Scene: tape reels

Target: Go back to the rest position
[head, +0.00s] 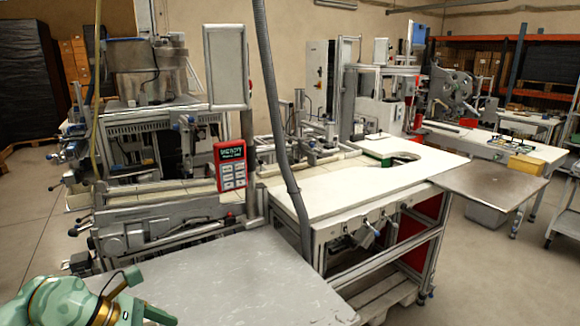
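My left arm (65,302), green with gold-coloured bands, comes in at the bottom left corner. Its visible links lie low beside the near edge of a grey table, and a thin dark cable loops over them. I cannot make out any gripper fingers on it; the frame's bottom edge cuts the arm off. My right arm and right gripper do not show. No tape reel can be clearly made out.
A bare grey tabletop (235,285) fills the lower middle. Behind it stand a machine with a red sign (230,166) and a white workbench (335,190). A grey hose (283,150) hangs vertically in front of the bench. Open floor (490,275) lies at right.

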